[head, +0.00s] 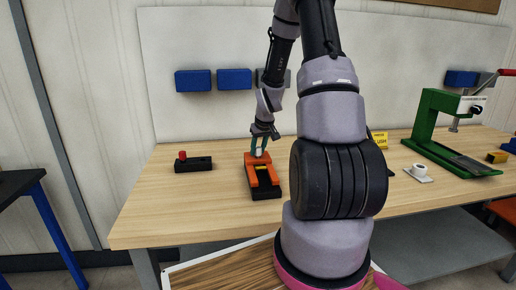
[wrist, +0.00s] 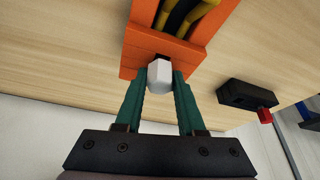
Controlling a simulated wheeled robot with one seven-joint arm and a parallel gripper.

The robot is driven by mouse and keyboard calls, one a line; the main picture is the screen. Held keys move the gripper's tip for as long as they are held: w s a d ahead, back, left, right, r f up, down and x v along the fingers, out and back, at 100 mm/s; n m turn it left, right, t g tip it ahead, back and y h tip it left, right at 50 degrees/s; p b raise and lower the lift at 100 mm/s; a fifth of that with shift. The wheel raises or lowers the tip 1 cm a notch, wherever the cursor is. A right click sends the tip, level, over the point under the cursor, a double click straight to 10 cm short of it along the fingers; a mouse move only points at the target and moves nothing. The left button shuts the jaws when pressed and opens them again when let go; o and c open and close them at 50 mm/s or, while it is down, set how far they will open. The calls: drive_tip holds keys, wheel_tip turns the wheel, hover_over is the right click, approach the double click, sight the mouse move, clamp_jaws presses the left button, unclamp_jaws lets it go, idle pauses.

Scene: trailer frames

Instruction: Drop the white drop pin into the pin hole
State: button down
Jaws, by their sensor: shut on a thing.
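The white drop pin (wrist: 159,76) is between the two green fingers of my gripper (wrist: 160,84) in the wrist view. My gripper is shut on it. The pin's far end is at the end of the orange fixture (wrist: 133,55), where a dark opening shows just beyond it; I cannot tell whether the tip is inside the pin hole. In the head view, my gripper (head: 260,146) is over the back of the orange and black fixture (head: 265,183), and the white pin (head: 258,153) shows small between the fingers.
A black block (head: 200,164) with a red knob (head: 182,155) lies left of the fixture. A green press (head: 428,118), a white piece (head: 419,170) and a yellow sign (head: 380,139) are to the right. Blue bins (head: 234,79) hang behind. The table's front left is clear.

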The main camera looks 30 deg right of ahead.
drive_tip(key=shift+f, duration=0.35)
drive_tip(key=shift+c, duration=2.2)
unclamp_jaws()
drive_tip(key=v, duration=1)
drive_tip(key=shift+r, duration=0.35)
drive_tip(key=shift+s, duration=0.1)
drive_tip(key=s+a+r+m+t, duration=0.1)
drive_tip(key=s+a+r, duration=0.3)
drive_tip(key=r, duration=0.3)
drive_tip(key=s+a+r+m, duration=0.1)
drive_tip(key=s+a+r, duration=0.3)
drive_tip(key=r, duration=0.3)
drive_tip(key=s+a+r, duration=0.2)
drive_tip(key=s+r, duration=0.1)
drive_tip(key=s, duration=0.2)
drive_tip(key=s+a+r+m+t+y, duration=0.1)
drive_tip(key=s+a+r, duration=0.2)
drive_tip(key=s, duration=0.2)
drive_tip(key=s+a+r+m+y, duration=0.1)
drive_tip(key=s+a+r, duration=0.1)
drive_tip(key=s, duration=0.3)
drive_tip(key=shift+a+r, duration=0.3)
drive_tip(key=shift+r, duration=0.2)
